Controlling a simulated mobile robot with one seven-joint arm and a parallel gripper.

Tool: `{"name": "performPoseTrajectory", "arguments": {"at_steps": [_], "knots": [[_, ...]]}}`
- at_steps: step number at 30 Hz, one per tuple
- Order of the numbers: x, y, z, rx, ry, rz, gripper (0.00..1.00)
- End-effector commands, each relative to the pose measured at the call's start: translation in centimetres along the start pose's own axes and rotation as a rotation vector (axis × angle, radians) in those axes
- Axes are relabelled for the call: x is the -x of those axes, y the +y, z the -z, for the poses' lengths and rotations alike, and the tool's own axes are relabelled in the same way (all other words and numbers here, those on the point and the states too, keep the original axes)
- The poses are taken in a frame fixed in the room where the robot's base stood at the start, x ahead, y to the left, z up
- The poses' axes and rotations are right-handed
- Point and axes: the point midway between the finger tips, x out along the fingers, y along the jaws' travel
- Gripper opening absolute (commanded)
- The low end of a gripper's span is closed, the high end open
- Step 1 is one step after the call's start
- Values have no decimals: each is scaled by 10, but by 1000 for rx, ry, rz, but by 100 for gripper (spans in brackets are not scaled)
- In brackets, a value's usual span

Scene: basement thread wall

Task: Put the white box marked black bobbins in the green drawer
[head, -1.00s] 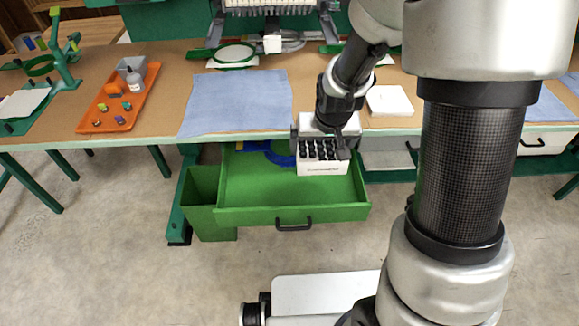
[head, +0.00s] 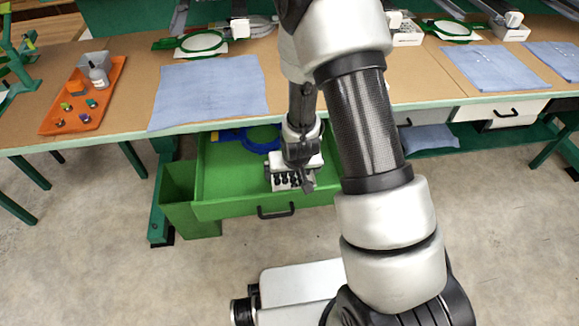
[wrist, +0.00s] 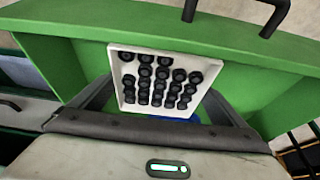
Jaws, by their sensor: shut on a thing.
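The white box (head: 291,188) is open-topped and holds rows of black bobbins. It is over or inside the right part of the open green drawer (head: 222,172), close to the front wall. I cannot tell whether it touches the drawer floor. My gripper (head: 289,179) points down and is shut on the box, one finger on each side. In the wrist view the box (wrist: 121,65) sits between my fingers, with the drawer's front wall (wrist: 240,50) behind it. The box's lettering cannot be read now.
A blue ring-shaped thing (head: 262,139) lies at the back of the drawer. The drawer's left part is clear. A green bin (head: 180,195) stands left of the drawer. The tabletop above holds a blue cloth (head: 210,92) and an orange tray (head: 88,105).

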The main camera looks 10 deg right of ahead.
Motion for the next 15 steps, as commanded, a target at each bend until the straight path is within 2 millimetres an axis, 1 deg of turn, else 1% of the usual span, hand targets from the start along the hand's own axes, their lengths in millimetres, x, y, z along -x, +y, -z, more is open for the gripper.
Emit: {"name": "performPoseTrajectory", "arguments": {"at_steps": [2, 9, 10, 11, 15], "knots": [[-3, 0, 6, -1, 5, 1, 58], [-18, 0, 41, -1, 5, 0, 58], [-23, 0, 35, 0, 1, 0, 58], [-25, 0, 34, 0, 0, 0, 58], [-27, 0, 33, 0, 3, 0, 58]]}}
